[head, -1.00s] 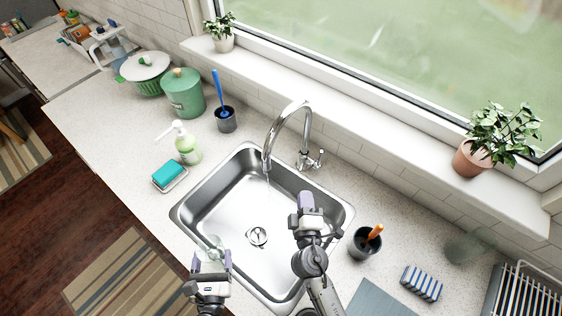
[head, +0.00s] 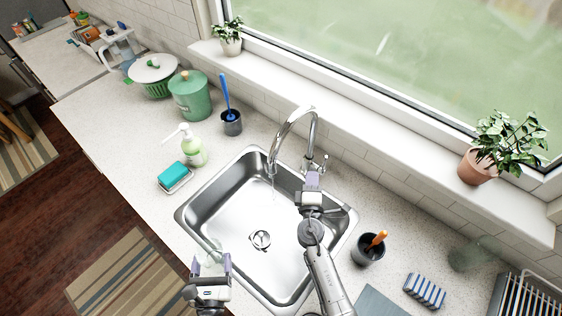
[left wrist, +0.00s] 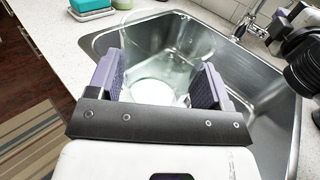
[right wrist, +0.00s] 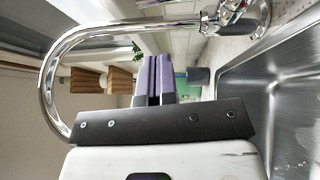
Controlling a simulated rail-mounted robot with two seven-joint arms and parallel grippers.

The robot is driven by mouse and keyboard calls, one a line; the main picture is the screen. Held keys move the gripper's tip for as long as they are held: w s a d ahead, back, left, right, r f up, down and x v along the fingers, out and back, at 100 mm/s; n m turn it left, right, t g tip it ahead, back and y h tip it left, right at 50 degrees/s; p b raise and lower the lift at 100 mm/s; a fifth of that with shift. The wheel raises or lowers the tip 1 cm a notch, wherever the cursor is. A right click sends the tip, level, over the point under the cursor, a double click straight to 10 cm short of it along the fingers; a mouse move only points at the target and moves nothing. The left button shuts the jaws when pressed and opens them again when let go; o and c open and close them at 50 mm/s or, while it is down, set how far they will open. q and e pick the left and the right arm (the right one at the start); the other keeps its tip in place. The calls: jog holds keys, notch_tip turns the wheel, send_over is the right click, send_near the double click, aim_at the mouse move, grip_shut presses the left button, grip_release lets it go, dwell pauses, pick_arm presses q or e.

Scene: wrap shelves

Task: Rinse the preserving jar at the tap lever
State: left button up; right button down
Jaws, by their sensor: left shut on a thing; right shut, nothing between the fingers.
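The clear glass preserving jar (left wrist: 165,65) is held between the fingers of my left gripper (head: 207,268), over the near left rim of the sink (head: 262,215). Its glass is faint in the head view (head: 211,252). The chrome tap (head: 291,125) stands behind the sink, with a thin stream of water (head: 274,192) below its spout. The tap lever (head: 323,163) is on the right side of its base. My right gripper (head: 312,181) is shut and empty, just in front of the lever; I cannot tell whether it touches it.
A soap bottle (head: 193,150) and a teal sponge on a dish (head: 173,177) stand left of the sink. A dark cup with an orange handle (head: 368,248), a striped sponge (head: 424,291) and another clear glass thing (head: 472,254) are on the right. The windowsill is behind.

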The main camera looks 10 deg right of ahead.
aim_at(322, 168)
pick_arm(q)
jog(key=shift+r+p, duration=0.4)
jog(key=shift+r, duration=0.15)
pick_arm(e)
jog(key=shift+w+d+r, duration=0.15)
jog(key=shift+w+d, duration=0.7)
jog(key=shift+d, duration=0.1)
jog(key=shift+w+d+r, duration=0.15)
jog(key=shift+w+d, duration=0.65)
jog(key=shift+d, duration=0.1)
